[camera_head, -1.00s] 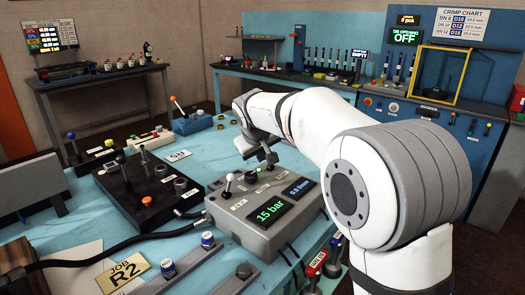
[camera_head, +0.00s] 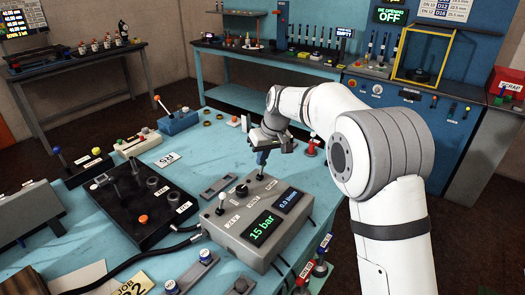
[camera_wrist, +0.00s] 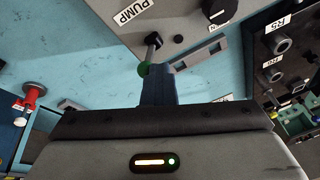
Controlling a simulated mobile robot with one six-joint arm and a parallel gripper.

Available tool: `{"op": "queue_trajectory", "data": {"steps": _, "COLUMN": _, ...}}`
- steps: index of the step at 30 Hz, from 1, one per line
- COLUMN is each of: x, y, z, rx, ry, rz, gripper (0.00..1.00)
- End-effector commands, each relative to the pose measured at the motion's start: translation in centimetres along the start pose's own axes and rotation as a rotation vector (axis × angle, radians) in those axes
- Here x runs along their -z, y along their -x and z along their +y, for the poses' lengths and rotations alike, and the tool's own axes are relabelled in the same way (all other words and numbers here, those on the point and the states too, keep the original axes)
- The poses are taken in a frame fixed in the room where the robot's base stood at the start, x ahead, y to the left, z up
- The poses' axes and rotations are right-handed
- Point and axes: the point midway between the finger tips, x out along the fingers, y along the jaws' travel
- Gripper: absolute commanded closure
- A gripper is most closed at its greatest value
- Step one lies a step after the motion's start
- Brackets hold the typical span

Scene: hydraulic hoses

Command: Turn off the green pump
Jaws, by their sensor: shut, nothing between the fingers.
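The grey pump box (camera_head: 262,220) stands on the blue bench, with displays reading 15 bar and 0.0. In the wrist view, a lever with a green ball (camera_wrist: 144,69) stands beside the PUMP label (camera_wrist: 134,10) at the box's edge. My gripper (camera_head: 262,160) is shut and empty at the far side of the box. In the wrist view its blue fingers (camera_wrist: 158,80) are right beside the green ball; I cannot tell if they touch. The fingers partly hide this lever in the head view.
A white-tipped lever (camera_head: 222,200) and a black knob (camera_head: 241,191) are on the same box. A black valve block (camera_head: 140,200) stands to its left. Red and blue handled fittings (camera_head: 318,262) line the bench's front right. Bench space behind the box is fairly clear.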

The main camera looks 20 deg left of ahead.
Motion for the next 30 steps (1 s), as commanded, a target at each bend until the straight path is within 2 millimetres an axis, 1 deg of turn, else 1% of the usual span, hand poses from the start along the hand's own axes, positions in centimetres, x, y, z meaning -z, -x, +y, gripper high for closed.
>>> {"op": "queue_trajectory", "data": {"steps": 6, "x": 0.1, "y": -0.2, "z": -1.4, "rx": 0.004, "ry": 0.022, "rz": -0.003, "gripper": 1.00}}
{"op": "queue_trajectory", "data": {"steps": 12, "x": 0.5, "y": 0.5, "z": -2.2, "rx": 0.006, "ry": 0.031, "rz": -0.004, "gripper": 1.00}}
{"op": "queue_trajectory", "data": {"steps": 17, "x": 0.7, "y": 1.1, "z": -2.4, "rx": 0.006, "ry": 0.034, "rz": -0.005, "gripper": 1.00}}
{"op": "queue_trajectory", "data": {"steps": 26, "x": 0.7, "y": 1.0, "z": -2.5, "rx": 0.006, "ry": 0.035, "rz": -0.005, "gripper": 1.00}}
{"op": "queue_trajectory", "data": {"steps": 30, "x": 0.7, "y": 1.5, "z": -2.4, "rx": 0.006, "ry": 0.034, "rz": -0.004, "gripper": 1.00}}
